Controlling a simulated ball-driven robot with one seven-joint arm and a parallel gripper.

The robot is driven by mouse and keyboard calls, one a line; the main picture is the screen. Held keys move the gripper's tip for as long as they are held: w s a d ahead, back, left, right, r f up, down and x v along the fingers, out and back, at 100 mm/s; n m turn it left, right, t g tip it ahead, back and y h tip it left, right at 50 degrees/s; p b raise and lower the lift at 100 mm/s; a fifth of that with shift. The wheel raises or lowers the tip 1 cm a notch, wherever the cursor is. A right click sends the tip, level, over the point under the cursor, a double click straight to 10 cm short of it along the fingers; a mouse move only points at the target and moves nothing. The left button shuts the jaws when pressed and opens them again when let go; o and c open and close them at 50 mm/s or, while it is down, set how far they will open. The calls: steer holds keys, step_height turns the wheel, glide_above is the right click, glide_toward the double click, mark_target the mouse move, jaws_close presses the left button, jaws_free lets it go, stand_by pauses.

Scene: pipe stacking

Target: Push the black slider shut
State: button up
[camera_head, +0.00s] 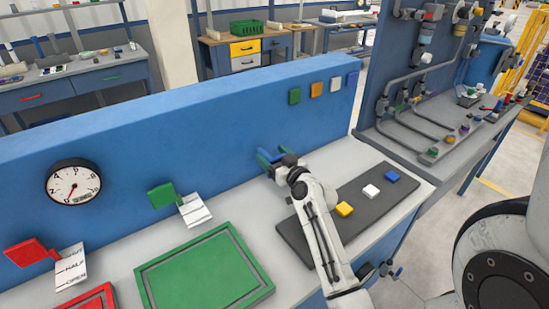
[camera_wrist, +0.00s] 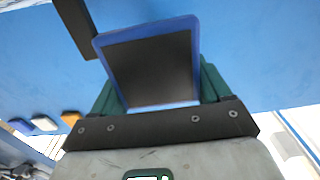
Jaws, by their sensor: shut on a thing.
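My gripper (camera_head: 272,157) is at the blue wall panel, above the back edge of the counter. In the wrist view its dark green fingers (camera_wrist: 158,78) are shut on a blue-edged handle with a black face (camera_wrist: 150,65). A black bar (camera_wrist: 76,28) runs from near this handle to the upper left. The blue of the handle (camera_head: 266,154) shows only in small part in the head view. I cannot tell which part is the black slider. Any label beside the handle is hidden.
Left along the wall are a green lever (camera_head: 160,195), a dial (camera_head: 73,183) and a red lever (camera_head: 26,252). A green-framed tray (camera_head: 205,272) lies on the counter. A dark mat (camera_head: 300,232) with coloured blocks lies under my arm. Coloured tiles (camera_head: 316,89) sit on the wall to the right.

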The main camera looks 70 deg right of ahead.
steer(key=b+x, duration=0.1)
steer(key=x, duration=0.2)
steer(key=shift+w+d+f, duration=0.1)
steer(key=shift+w+d, duration=0.1)
steer(key=shift+w, duration=0.1)
steer(key=o, duration=1.4)
steer(key=shift+s+a, duration=0.1)
steer(key=b+v, duration=0.2)
steer(key=v, duration=0.8)
steer(key=shift+s+a, duration=0.1)
steer(key=shift+s, duration=0.25)
steer(key=shift+c, duration=0.2)
